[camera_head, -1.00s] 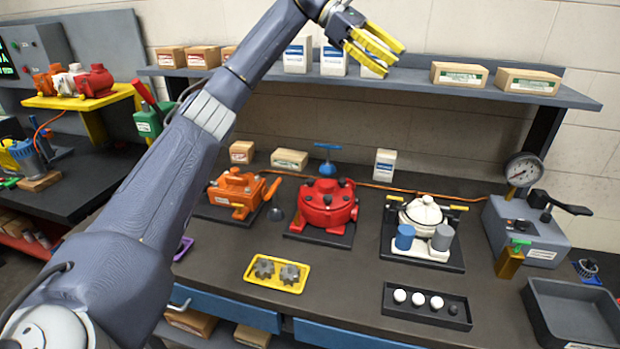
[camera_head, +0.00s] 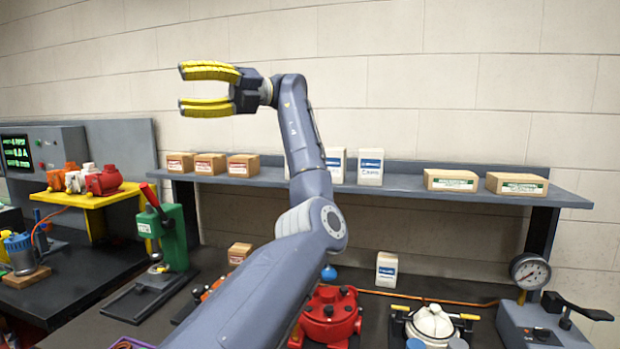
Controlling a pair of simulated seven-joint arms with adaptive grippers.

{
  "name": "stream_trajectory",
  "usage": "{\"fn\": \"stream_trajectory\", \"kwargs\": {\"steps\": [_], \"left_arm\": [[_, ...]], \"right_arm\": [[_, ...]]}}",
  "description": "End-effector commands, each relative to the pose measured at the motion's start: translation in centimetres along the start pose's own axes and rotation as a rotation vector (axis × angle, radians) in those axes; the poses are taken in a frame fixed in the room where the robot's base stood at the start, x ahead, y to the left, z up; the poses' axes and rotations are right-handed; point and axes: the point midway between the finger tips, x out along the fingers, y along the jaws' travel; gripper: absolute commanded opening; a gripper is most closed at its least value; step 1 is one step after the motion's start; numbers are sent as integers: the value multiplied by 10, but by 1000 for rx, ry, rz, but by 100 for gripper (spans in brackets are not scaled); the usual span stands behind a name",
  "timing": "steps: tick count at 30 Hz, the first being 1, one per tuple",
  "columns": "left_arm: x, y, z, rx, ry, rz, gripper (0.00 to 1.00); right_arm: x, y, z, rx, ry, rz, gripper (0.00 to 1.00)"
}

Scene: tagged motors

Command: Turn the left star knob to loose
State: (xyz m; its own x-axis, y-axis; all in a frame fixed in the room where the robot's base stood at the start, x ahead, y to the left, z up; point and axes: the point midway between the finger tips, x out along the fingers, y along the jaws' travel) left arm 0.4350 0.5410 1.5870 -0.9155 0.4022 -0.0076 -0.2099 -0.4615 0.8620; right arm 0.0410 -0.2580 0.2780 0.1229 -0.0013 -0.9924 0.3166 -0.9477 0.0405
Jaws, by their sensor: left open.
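My left gripper (camera_head: 190,88) is open and empty, high in front of the wall above the back shelf. Its two yellow fingers point left, well away from the motors. The red motor (camera_head: 328,318) stands on the bench, partly hidden by my left arm. The white motor (camera_head: 432,322) stands to its right, cut by the bottom edge. The orange motor (camera_head: 206,291) is almost wholly behind my arm. I cannot make out the left star knob. My right gripper is not in view.
The shelf (camera_head: 398,187) carries several boxes. A green press (camera_head: 172,236) with a red lever stands at left, near a yellow stand (camera_head: 85,199) with small motors. A gauge unit (camera_head: 530,272) is at right. The space around the raised gripper is clear.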

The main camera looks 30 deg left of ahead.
Motion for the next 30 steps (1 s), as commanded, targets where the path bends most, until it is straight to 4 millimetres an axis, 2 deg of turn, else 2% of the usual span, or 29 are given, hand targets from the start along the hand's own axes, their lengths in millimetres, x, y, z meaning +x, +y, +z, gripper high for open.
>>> {"fn": "stream_trajectory", "kwargs": {"steps": [1, 4, 6, 8, 9, 12, 16, 18, 21, 24, 30], "left_arm": [[-10, -42, 2, 43, -36, -132, 47], [-41, -128, -6, 119, -69, -401, 47], [-73, -185, -23, 175, -65, -593, 47], [-105, -228, -44, 224, -41, -751, 47], [-127, -254, -60, 255, -15, -853, 47], [-182, -302, -105, 326, 76, -1078, 47], [-239, -335, -152, 381, 229, -1294, 47], [-260, -342, -166, 387, 311, -1375, 47], [-283, -341, -176, 372, 398, -1455, 47], [-298, -338, -183, 347, 476, -1498, 47], [-299, -342, -187, 307, 525, -1483, 47]], "right_arm": [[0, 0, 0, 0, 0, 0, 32], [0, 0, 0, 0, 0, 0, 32], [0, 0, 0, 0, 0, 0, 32], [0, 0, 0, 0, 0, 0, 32], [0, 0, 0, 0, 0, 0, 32], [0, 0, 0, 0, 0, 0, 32], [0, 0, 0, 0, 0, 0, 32], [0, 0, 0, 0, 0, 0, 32], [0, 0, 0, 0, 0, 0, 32], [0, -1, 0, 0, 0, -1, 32], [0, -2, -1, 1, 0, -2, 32]]}}
